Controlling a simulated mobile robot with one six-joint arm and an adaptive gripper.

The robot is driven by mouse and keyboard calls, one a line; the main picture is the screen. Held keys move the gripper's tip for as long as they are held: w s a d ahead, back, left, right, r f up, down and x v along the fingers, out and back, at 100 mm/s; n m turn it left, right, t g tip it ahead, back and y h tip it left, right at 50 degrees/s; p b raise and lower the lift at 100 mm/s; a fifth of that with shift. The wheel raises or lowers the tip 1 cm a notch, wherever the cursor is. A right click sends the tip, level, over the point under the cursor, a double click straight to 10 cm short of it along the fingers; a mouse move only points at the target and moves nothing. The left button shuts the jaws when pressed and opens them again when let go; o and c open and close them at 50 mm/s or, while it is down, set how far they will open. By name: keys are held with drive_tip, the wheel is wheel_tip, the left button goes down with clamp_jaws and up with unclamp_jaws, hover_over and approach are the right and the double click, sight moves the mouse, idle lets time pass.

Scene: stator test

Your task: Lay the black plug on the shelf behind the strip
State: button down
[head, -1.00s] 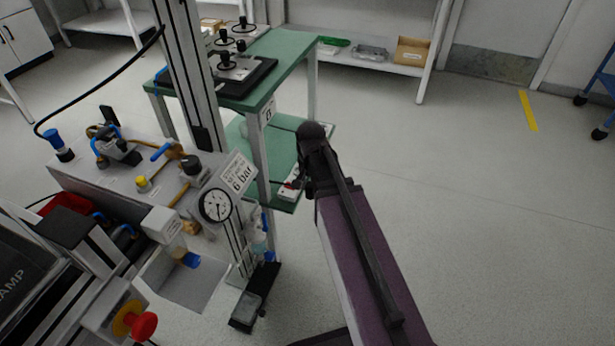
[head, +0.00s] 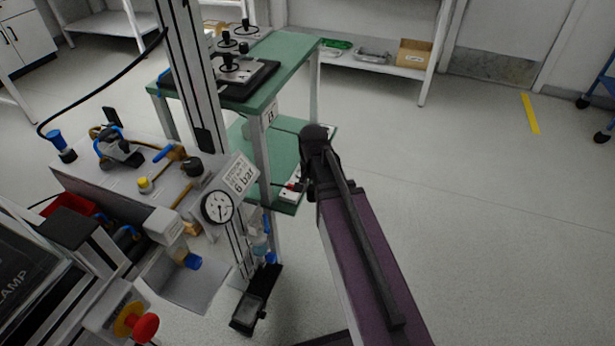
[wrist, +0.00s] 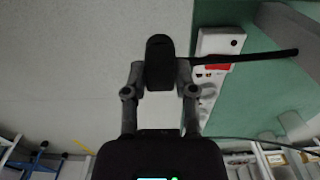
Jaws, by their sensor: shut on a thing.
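My gripper (wrist: 160,78) is shut on the black plug (wrist: 159,52), which sticks out beyond the fingertips in the wrist view. In the head view my gripper (head: 314,160) is beside the right edge of the green lower shelf (head: 284,152). The white strip (wrist: 208,92), with a red switch, lies along the shelf edge just right of the plug in the wrist view. It also shows partly in the head view (head: 291,193), left of my gripper. My gripper hides some of the strip and shelf in the head view.
A thin black bar or cable (wrist: 260,56) crosses above the strip and shelf. A green upper table top (head: 290,62) and its grey leg (head: 261,155) stand over the shelf. The bench with a pressure gauge (head: 217,207) is at left.

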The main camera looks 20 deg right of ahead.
drive_tip(key=shift+r, duration=0.1)
wheel_tip(320, 180, up, 38)
drive_tip(key=p, duration=3.7)
drive_tip(key=shift+f+p, duration=0.25)
drive_tip(key=shift+p, duration=0.15)
drive_tip(key=shift+s, duration=0.1)
